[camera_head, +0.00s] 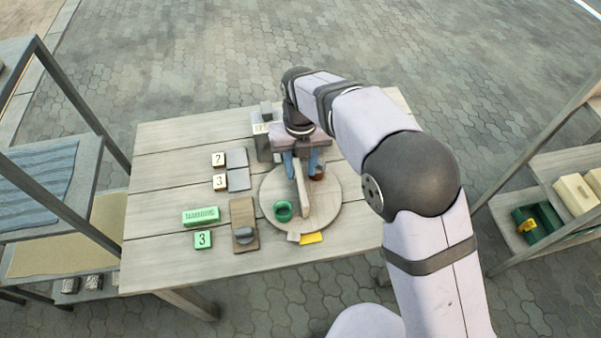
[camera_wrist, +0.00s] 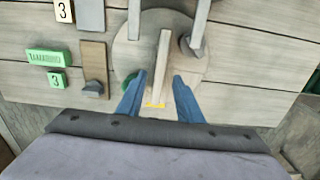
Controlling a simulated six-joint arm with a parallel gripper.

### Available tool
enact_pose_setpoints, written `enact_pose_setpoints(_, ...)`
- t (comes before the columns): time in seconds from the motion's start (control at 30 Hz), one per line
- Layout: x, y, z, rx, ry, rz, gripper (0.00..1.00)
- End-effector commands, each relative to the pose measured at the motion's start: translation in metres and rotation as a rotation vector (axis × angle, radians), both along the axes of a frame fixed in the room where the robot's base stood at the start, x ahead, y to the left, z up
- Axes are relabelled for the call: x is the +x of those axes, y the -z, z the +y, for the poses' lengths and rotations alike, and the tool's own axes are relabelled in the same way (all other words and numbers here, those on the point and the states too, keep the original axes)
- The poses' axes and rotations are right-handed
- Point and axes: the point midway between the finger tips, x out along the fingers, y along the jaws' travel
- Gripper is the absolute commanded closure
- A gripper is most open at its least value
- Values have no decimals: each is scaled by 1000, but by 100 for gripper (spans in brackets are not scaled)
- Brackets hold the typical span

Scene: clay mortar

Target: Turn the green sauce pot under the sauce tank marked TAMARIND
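The green sauce pot (camera_head: 283,210) stands on the left front of a round wooden turntable (camera_head: 328,213). In the wrist view the green pot (camera_wrist: 129,79) is mostly hidden behind my left finger. A pale upright bar (camera_head: 302,190) rises from the turntable. My gripper (camera_head: 301,176) is open above the turntable, its blue fingers apart. In the wrist view the bar (camera_wrist: 161,65) shows between the fingertips (camera_wrist: 159,74), with gaps on both sides; contact is not visible. A green sign (camera_head: 200,216), seemingly reading TAMARIND, lies left on the table, with a green 3 tile (camera_head: 203,240) below it.
A brown pot (camera_head: 317,174) is at the turntable's back, partly hidden. A yellow marker (camera_head: 311,238) sits at its front edge. A wooden block with a grey knob (camera_head: 244,235) stands left. Numbered tiles (camera_head: 220,182) and grey plates (camera_head: 238,179) lie behind. Shelves flank the table.

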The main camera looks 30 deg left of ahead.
Motion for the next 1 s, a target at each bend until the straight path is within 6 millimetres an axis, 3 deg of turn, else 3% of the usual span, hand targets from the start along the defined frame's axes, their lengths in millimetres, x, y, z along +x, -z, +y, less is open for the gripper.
enact_pose_setpoints(0.27, 0, -3, 0, 1, 0, -1, 67)
enact_pose_setpoints(0.3, 0, -3, 0, 1, 0, -1, 70)
enact_pose_setpoints(0.43, -5, -3, 4, 1, -12, -1, 100)
enact_pose_setpoints(0.47, -9, -2, 6, 1, -20, -1, 100)
enact_pose_setpoints(0.57, -30, 0, 19, -1, -68, 1, 100)
enact_pose_setpoints(0.9, -149, 1, 82, -6, -370, -43, 100)
enact_pose_setpoints(1.0, -163, -6, 84, -41, -324, -85, 100)
